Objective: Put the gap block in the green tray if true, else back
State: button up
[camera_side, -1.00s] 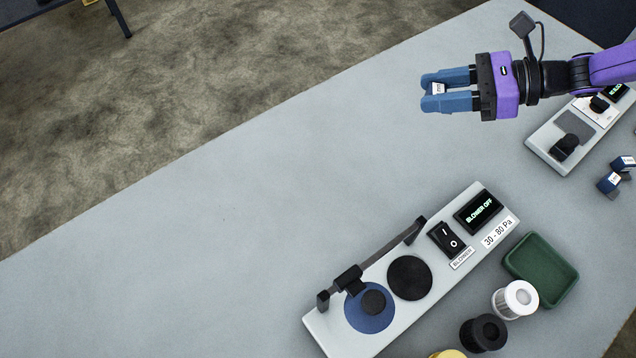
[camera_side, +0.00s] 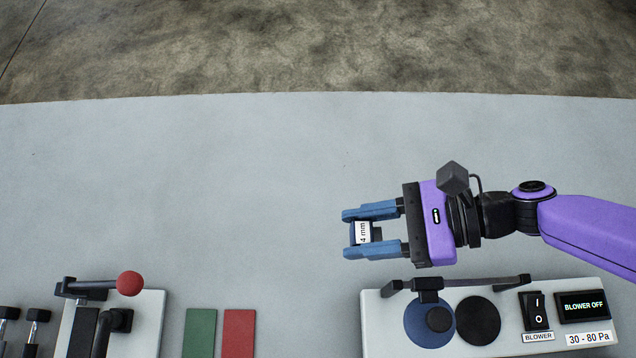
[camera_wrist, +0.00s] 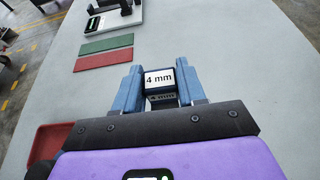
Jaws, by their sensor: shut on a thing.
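The gap block (camera_side: 363,232) is a small dark block with a white label reading "4 mm". My gripper (camera_side: 350,232) is shut on it, with one blue finger on each side, above the bare grey table. In the wrist view the block (camera_wrist: 160,80) sits between the fingertips with its "4 mm" label facing the camera. The green tray does not show in either view now. A flat green plate (camera_side: 200,332) and a flat red plate (camera_side: 238,332) lie side by side; both also show in the wrist view, green (camera_wrist: 107,44) and red (camera_wrist: 104,59).
A blower unit (camera_side: 376,318) stands at the lower right; its display (camera_side: 583,306) reads BLOWER OFF. A unit with a red-knobbed lever (camera_side: 129,284) stands lower left. A red tray (camera_wrist: 48,143) shows at the wrist view's lower left. The table's middle is clear.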

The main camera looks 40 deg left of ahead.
jog(key=shift+f, duration=5)
jog(key=shift+f, duration=0.1)
jog(key=o, duration=1.2)
jog(key=shift+r, duration=0.2)
jog(key=v, duration=1.2)
